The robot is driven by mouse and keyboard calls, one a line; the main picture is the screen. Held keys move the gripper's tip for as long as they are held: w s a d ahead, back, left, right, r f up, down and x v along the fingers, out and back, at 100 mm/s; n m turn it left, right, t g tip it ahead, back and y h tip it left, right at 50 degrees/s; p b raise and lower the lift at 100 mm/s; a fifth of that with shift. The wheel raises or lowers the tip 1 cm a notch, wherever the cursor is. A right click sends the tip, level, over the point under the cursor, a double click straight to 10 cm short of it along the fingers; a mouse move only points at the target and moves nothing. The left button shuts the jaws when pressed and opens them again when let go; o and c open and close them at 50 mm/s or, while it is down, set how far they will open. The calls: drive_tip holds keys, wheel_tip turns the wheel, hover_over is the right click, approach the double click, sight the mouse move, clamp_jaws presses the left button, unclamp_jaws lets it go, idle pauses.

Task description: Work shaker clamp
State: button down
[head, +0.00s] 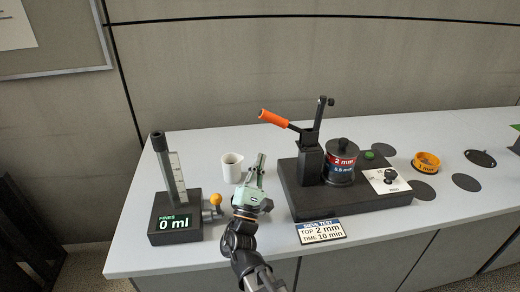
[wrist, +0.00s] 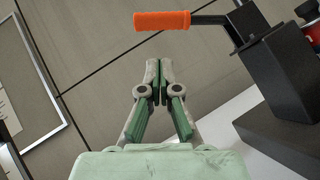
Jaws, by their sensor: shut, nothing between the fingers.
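The shaker clamp shows in the head view as a black post (head: 311,158) with an orange-handled lever (head: 273,118), on a black base (head: 350,201). The lever sticks out to the left, slightly raised. A sieve stack (head: 341,163) with red and blue bands stands beside the post. My gripper (head: 260,158) is shut and empty, left of the clamp and below the orange handle. In the wrist view the shut fingertips (wrist: 159,64) point up, with the orange handle (wrist: 162,20) beyond them and apart. The clamp post (wrist: 283,70) is at the right.
A white beaker (head: 232,168) stands just left of my gripper. A black gauge (head: 174,215) reading 0 ml is at the left. An orange ring (head: 426,163) and dark discs (head: 467,182) lie on the right of the bench.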

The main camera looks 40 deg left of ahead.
sight(285, 123)
drive_tip(key=p+x, duration=0.1)
drive_tip(key=x, duration=0.7)
drive_tip(key=shift+w+r+p, duration=0.25)
drive_tip(key=shift+w+p, duration=0.05)
drive_tip(key=shift+p, duration=0.05)
